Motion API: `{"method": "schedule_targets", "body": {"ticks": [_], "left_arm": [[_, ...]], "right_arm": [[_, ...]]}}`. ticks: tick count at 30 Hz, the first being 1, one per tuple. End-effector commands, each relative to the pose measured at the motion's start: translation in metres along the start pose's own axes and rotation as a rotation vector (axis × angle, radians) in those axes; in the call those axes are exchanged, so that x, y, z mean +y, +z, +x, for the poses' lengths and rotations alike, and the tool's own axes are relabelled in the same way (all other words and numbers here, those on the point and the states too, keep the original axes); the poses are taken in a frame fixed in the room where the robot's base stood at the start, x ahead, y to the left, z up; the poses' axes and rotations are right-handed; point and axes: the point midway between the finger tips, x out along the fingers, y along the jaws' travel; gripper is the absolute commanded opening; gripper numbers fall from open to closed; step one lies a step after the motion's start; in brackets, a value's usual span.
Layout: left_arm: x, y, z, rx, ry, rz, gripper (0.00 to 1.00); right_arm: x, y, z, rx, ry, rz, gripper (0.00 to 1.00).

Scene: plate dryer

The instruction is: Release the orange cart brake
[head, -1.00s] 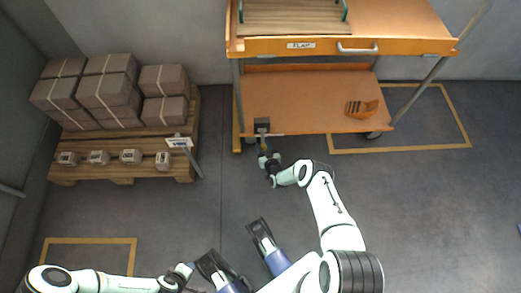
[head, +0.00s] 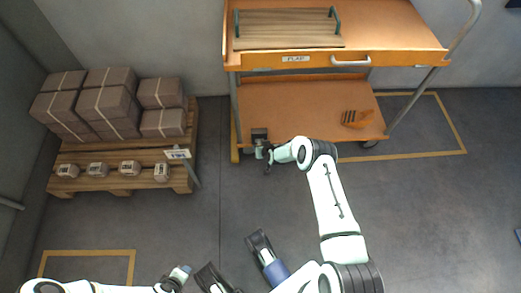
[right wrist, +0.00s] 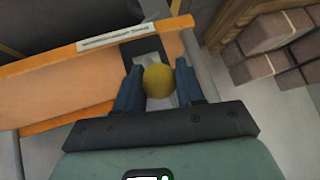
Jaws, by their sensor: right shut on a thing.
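The orange cart (head: 300,105) stands at the back, with a dark brake block (head: 259,134) at the front left corner of its lower shelf. In the right wrist view, a yellow ball knob (right wrist: 159,80) sits between the fingers of my right gripper (right wrist: 160,88), which is shut on it. A dark plate shows behind the knob at the cart's orange edge (right wrist: 90,70). In the head view, my right gripper (head: 267,156) is at the brake block and hides the knob. My left gripper (head: 180,273) is low in the view, far from the cart; its jaws are too small to read.
A wooden pallet (head: 120,183) with strapped boxes (head: 105,100) and several small weights stands left of the cart. Floor before the cart is clear.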

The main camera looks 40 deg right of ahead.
Motion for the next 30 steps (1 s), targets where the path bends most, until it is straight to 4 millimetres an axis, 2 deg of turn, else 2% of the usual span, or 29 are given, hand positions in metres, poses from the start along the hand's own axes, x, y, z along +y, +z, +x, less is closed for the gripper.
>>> {"method": "schedule_targets", "body": {"ticks": [11, 12, 14, 24, 26, 30], "left_arm": [[-0.001, 0.001, 0.0, -0.003, -0.002, -0.001, 0.43], [-0.001, 0.001, 0.0, -0.003, -0.002, -0.001, 0.43], [-0.001, 0.001, 0.0, -0.003, -0.002, -0.001, 0.43], [0.0, 0.001, -0.002, -0.003, 0.0, 0.0, 0.43], [0.002, 0.001, -0.005, -0.004, 0.002, 0.001, 0.43], [0.011, 0.005, -0.021, -0.014, 0.015, 0.009, 0.43]], "right_arm": [[-0.001, -0.001, 0.0, -0.006, -0.001, 0.002, 0.0], [-0.001, -0.001, 0.0, -0.006, -0.001, 0.001, 0.41], [-0.001, -0.001, 0.0, -0.005, -0.001, 0.001, 0.6], [0.0, -0.002, -0.003, -0.004, -0.001, 0.001, 0.62], [0.0, -0.002, -0.008, -0.004, 0.0, 0.001, 0.62], [-0.001, -0.005, -0.031, -0.003, -0.001, 0.001, 0.62]]}}
